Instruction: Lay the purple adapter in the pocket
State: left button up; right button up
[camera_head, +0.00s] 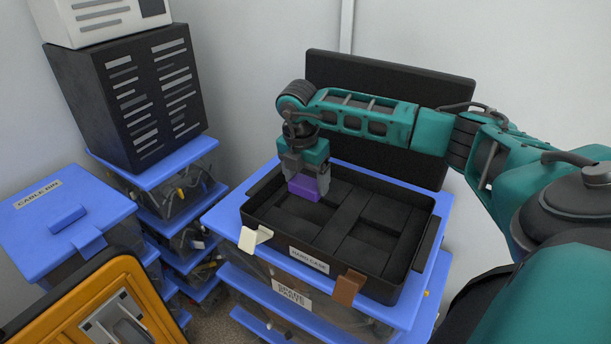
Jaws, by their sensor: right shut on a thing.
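The purple adapter (308,189) is held in my right gripper (303,176), which is shut on it and points down. The adapter is over the left part of the open black hard case (430,244), near its back left pockets. I cannot tell whether it touches the foam. The case insert has several dark pockets (320,234) split by a raised middle strip (345,219). The gripper hides the back left corner of the case. My left gripper is not in view.
The case sits on blue-lidded bins (225,216), its lid (372,88) upright behind it. At left stand a black box (130,100), a cable bin (65,222) and an orange case (92,305).

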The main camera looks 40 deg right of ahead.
aim_at(305, 183)
jog(key=shift+f+b, duration=0.4)
jog(key=shift+f, duration=0.3)
notch_tip(305, 183, down, 2)
jog(key=shift+f+b, duration=0.25)
jog(key=shift+b, duration=0.6)
jog(key=shift+f+b, duration=0.35)
jog(key=shift+f, duration=0.25)
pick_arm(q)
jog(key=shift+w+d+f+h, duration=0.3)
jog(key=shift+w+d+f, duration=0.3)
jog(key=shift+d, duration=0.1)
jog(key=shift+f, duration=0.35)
pick_arm(e)
jog(key=shift+f, duration=0.45)
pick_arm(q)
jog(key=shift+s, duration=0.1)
pick_arm(e)
jog(key=o, duration=1)
